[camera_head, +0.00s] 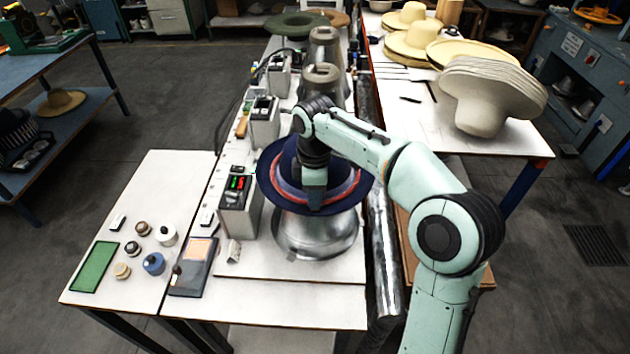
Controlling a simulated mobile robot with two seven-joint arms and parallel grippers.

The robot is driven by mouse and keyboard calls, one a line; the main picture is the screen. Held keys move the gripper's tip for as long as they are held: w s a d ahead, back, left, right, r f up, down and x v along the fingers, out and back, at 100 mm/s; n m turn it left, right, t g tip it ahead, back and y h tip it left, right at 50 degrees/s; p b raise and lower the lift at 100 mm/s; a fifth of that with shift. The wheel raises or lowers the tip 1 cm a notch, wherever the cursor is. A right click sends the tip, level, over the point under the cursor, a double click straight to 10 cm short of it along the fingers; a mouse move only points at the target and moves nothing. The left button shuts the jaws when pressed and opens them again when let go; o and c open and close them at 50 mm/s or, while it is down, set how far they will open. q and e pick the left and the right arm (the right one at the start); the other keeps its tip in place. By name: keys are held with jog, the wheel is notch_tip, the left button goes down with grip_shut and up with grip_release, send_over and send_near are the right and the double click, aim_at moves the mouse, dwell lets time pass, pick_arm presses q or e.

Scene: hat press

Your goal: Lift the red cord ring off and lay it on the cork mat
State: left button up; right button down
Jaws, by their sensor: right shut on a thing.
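A navy blue hat (350,196) sits brim-out on a shiny metal block on the white table. The red cord ring (344,195) lies around the hat's crown, low over the brim. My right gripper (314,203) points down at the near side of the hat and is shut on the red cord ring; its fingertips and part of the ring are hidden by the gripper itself. My left gripper is not in view.
Control boxes (238,196) stand left of the hat. More metal hat blocks (322,86) stand behind it. A green mat (95,266) and several small spools (154,263) lie on the left table. Stacked pale hats (485,95) are at right.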

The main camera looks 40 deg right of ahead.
jog(key=shift+r, duration=0.1)
notch_tip(320, 180, up, 11)
jog(key=p, duration=0.2)
jog(key=shift+w+p, duration=0.15)
jog(key=shift+p, duration=0.25)
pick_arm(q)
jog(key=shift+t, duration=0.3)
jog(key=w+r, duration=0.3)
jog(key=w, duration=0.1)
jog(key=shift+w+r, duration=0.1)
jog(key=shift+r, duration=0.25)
pick_arm(e)
notch_tip(320, 180, up, 9)
jog(key=shift+s, duration=0.2)
jog(key=shift+w, duration=0.1)
